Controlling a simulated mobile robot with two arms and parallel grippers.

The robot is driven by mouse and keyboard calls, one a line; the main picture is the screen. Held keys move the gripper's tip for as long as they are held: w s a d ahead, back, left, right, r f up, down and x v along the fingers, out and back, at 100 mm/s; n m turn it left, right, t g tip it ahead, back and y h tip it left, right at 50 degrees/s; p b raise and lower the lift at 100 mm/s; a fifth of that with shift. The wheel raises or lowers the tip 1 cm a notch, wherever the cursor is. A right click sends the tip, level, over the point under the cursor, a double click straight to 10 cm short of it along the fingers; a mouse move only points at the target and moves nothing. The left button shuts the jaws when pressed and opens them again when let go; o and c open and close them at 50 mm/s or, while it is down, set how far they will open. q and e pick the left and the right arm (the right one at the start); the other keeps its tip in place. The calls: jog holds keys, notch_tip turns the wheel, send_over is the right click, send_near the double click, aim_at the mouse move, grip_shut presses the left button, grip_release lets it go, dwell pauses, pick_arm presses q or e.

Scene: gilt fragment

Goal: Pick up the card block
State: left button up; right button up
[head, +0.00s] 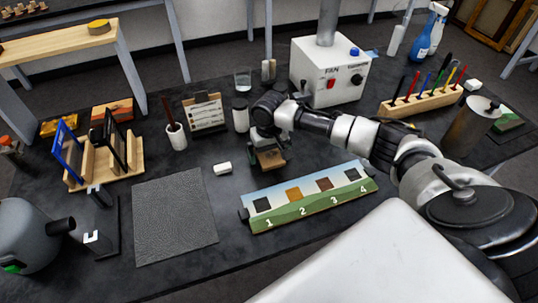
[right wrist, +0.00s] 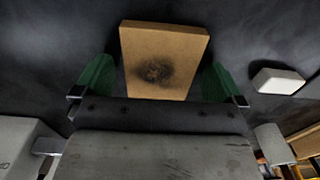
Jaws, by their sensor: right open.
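The card block, a flat tan-brown block with a dark scorched smudge on its face, lies on the dark tabletop near the middle of the head view (head: 270,160). It fills the upper middle of the right wrist view (right wrist: 165,45). The gripper covers part of the block in the head view. My left gripper is not in view.
A small white block (head: 223,168) lies just left of the card block. A numbered strip (head: 310,205) with coloured squares is in front. A white fan box (head: 330,68) and a white-and-dark jar (head: 240,115) stand behind. A grey mat (head: 175,215) lies front left.

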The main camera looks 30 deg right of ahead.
jog(key=c, duration=0.9)
jog(key=shift+c, duration=0.2)
